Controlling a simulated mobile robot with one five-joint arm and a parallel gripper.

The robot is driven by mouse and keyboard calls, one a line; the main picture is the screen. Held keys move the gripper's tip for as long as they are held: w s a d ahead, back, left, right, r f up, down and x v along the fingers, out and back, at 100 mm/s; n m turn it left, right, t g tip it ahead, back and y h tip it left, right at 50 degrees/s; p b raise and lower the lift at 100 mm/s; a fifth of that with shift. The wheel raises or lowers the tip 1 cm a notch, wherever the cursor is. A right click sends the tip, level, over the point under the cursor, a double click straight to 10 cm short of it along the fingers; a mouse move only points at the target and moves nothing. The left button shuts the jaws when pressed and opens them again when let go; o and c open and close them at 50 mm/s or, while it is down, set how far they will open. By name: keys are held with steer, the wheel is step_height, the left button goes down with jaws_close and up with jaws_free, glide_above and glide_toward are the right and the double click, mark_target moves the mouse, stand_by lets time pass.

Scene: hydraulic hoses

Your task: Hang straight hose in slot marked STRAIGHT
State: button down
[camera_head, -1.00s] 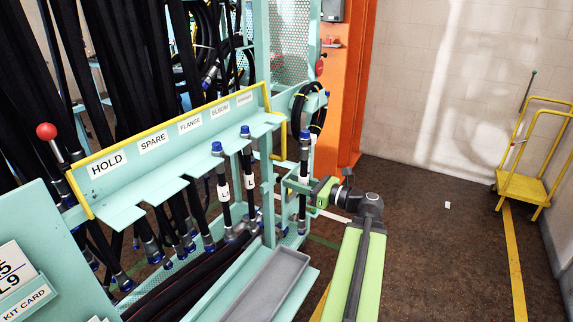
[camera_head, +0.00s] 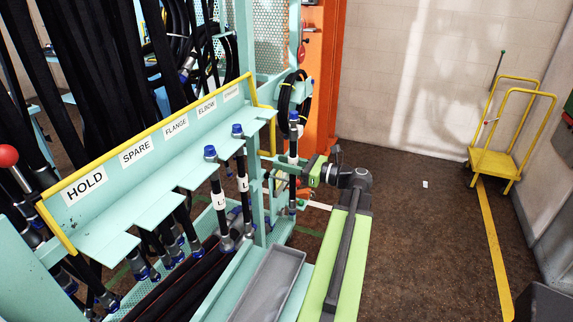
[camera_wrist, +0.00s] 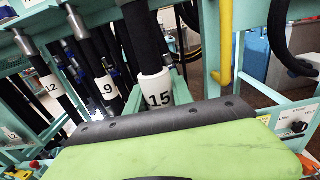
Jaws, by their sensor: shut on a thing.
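My gripper (camera_head: 303,175) is shut on an upright black hose (camera_head: 293,148) with a blue top cap, just off the right end of the slotted rack shelf (camera_head: 122,248). In the wrist view, a black hose with a white sleeve marked 15 (camera_wrist: 157,88) stands just beyond my gripper (camera_wrist: 160,122); the grip itself is hidden there. The slot labels run HOLD, SPARE, FLANGE, ELBOW; the smaller rightmost label (camera_head: 231,94) looks like STRAIGHT. The held hose is apart from the shelf edge.
Two tagged hoses (camera_head: 219,200) (camera_head: 243,180) hang at the shelf, left of the held one. A grey tray (camera_head: 262,285) lies below. A coiled hose (camera_head: 285,95) and an orange post (camera_head: 323,80) stand behind. Open floor lies right, with a yellow cart (camera_head: 495,162).

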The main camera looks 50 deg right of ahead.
steer(key=x, duration=1.1)
steer(key=shift+f+b, duration=0.3)
steer(key=shift+b, duration=0.05)
stand_by(0.5)
stand_by(0.4)
steer(key=c, duration=1)
jaws_free()
steer(key=shift+c, duration=0.2)
steer(key=v, duration=1.7)
steer(key=shift+s, duration=0.2)
